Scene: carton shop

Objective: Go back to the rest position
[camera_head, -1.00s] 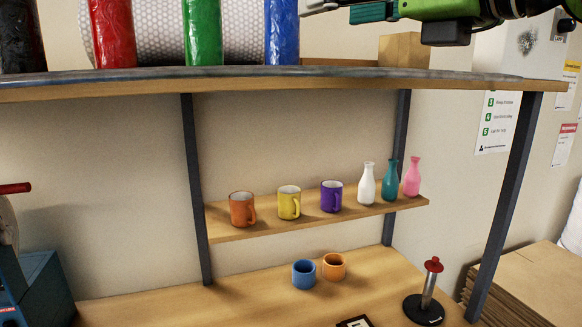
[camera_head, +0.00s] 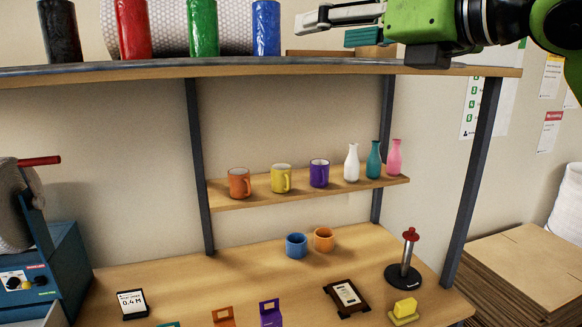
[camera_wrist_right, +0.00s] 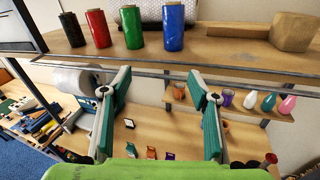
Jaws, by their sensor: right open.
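My right gripper (camera_head: 330,22) comes in from the upper right in the head view, level with the top shelf and in front of it. In the right wrist view its two teal-padded fingers (camera_wrist_right: 157,105) are spread apart with nothing between them. My left gripper is in neither view.
The top shelf (camera_head: 300,69) carries black, red, green and blue rolls (camera_head: 203,28). Mugs (camera_head: 281,178) and vases (camera_head: 373,160) stand on the middle shelf. The bench (camera_head: 200,275) below holds two cups (camera_head: 296,246), a red-topped stand (camera_head: 405,262) and small signs. Cartons lie stacked right (camera_head: 525,260).

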